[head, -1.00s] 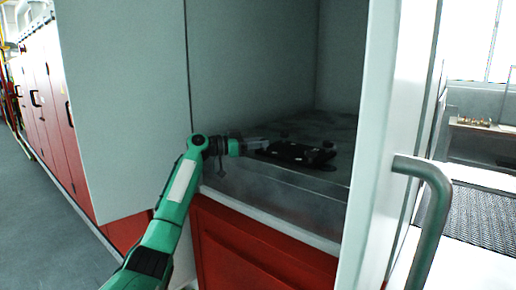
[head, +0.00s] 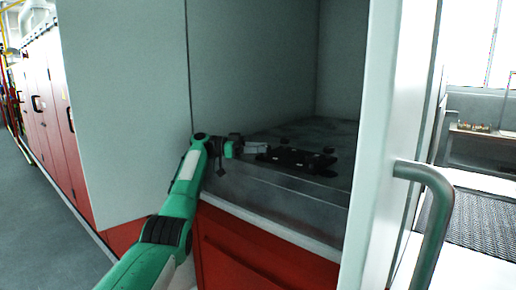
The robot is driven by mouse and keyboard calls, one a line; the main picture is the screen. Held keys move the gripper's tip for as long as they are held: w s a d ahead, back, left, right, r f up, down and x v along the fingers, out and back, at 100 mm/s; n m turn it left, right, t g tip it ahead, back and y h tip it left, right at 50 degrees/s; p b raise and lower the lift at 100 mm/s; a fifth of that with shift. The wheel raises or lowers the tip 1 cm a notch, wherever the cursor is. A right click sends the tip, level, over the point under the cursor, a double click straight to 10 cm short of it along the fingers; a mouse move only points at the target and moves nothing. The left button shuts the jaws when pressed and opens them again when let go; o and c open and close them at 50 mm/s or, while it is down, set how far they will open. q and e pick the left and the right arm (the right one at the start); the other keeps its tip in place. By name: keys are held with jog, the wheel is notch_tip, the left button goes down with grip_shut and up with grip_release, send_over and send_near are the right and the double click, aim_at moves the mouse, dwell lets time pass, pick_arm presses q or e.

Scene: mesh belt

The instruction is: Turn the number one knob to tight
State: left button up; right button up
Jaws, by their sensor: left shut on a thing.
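A dark, flat device (head: 300,161) with small raised knob-like parts lies on the grey floor of the open cabinet. One knob-like part (head: 328,150) stands at its right end. No number or tight marking can be read. My left gripper (head: 262,148) reaches in from the left, low over the cabinet floor. It is shut at the left end of the black device, its fingertips against it. What exactly lies between the fingers is too small and dark to tell. My right gripper is not in view.
The cabinet's white left panel (head: 125,110) and the white upright (head: 385,150) with a grey-green handle (head: 432,200) flank the opening. A raised front lip (head: 275,195) runs below it, above a red front (head: 260,255). Open floor (head: 35,225) is at left.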

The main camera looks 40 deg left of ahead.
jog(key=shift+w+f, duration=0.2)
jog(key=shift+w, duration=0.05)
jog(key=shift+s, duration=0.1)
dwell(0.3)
pick_arm(q)
jog(key=o, duration=1)
jog(key=shift+c, duration=0.2)
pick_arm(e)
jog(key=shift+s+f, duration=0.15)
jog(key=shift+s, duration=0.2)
pick_arm(q)
jog(key=shift+r, duration=0.1)
